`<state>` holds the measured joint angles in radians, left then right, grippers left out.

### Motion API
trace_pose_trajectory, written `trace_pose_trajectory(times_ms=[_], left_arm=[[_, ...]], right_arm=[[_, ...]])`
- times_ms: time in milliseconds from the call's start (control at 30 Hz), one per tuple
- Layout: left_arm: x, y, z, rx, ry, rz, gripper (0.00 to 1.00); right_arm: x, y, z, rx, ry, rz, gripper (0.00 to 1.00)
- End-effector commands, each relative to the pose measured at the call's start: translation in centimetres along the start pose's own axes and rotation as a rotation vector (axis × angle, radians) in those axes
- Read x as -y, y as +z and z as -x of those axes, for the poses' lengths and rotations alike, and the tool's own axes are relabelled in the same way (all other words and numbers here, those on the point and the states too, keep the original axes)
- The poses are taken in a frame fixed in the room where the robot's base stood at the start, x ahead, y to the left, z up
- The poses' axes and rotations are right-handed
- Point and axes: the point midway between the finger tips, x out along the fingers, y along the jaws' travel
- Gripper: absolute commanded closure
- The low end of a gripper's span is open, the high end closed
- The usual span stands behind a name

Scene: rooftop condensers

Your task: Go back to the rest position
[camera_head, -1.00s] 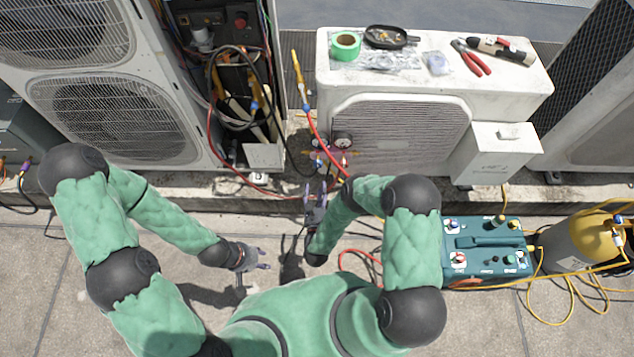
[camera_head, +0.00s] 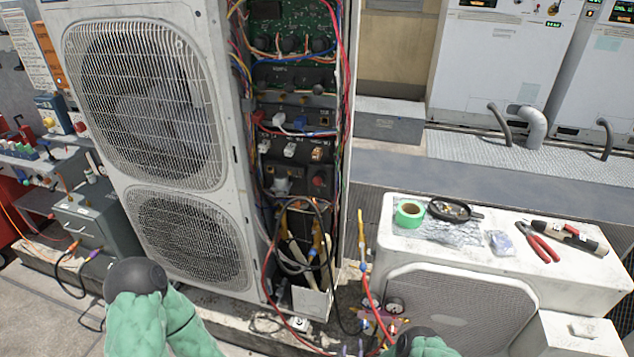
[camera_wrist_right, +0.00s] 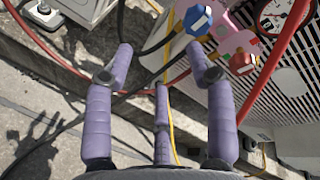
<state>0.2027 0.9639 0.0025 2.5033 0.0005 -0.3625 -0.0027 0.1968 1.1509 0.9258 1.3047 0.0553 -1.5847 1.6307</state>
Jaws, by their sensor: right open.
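My right gripper (camera_head: 352,347) barely shows at the bottom edge of the head view, low in front of the gauge manifold (camera_head: 383,318). In the right wrist view the gripper (camera_wrist_right: 160,55) has its purple fingers spread apart, with nothing held between them. The pink manifold, with a blue knob (camera_wrist_right: 197,20) and a red knob (camera_wrist_right: 242,62), lies just beyond the right finger; I cannot tell whether they touch. My left arm's elbow and forearm show at the lower left of the head view; the left gripper is out of frame.
A tall condenser (camera_head: 225,240) with open wiring stands at centre left. Hoses, including a red hose (camera_wrist_right: 280,55), run close by my right gripper.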

Motion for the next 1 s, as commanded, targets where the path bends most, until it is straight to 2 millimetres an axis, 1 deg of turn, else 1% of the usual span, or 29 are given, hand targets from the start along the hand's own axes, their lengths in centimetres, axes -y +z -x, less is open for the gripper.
trace_pose_trajectory(times_ms=[33,167,267,367,467,500,567,600,667,700,800,900,1000], left_arm=[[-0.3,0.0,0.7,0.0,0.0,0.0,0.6],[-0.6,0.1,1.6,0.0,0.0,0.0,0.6],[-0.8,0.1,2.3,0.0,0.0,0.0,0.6],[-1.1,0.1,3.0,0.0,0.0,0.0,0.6],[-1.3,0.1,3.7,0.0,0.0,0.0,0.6],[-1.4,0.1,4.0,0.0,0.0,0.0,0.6],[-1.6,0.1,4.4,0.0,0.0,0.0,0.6],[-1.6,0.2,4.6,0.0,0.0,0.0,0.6],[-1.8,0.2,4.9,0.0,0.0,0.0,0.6],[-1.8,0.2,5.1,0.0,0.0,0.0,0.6],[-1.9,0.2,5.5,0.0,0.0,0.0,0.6],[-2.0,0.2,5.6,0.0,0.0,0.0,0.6],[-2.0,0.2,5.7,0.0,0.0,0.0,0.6]], right_arm=[[0.6,0.3,-0.1,0.001,0.073,0.089,0.44],[0.3,0.8,0.8,0.043,0.28,0.349,0.44],[0.4,1.1,2.5,0.112,0.434,0.545,0.44],[0.8,1.4,5.2,0.213,0.579,0.734,0.44],[1.4,1.6,8.7,0.346,0.714,0.913,0.44],[1.8,1.7,10.3,0.408,0.764,0.981,0.44],[2.5,1.8,12.9,0.508,0.831,1.077,0.44],[2.9,1.9,14.7,0.579,0.871,1.136,0.44],[3.6,2.0,17.3,0.684,0.92,1.213,0.44],[4.0,2.0,19.0,0.75,0.947,1.256,0.44],[5.0,2.1,22.4,0.893,0.993,1.336,0.44],[5.5,2.1,24.6,0.987,1.015,1.381,0.44],[5.8,2.1,25.6,1.029,1.023,1.399,0.44]])
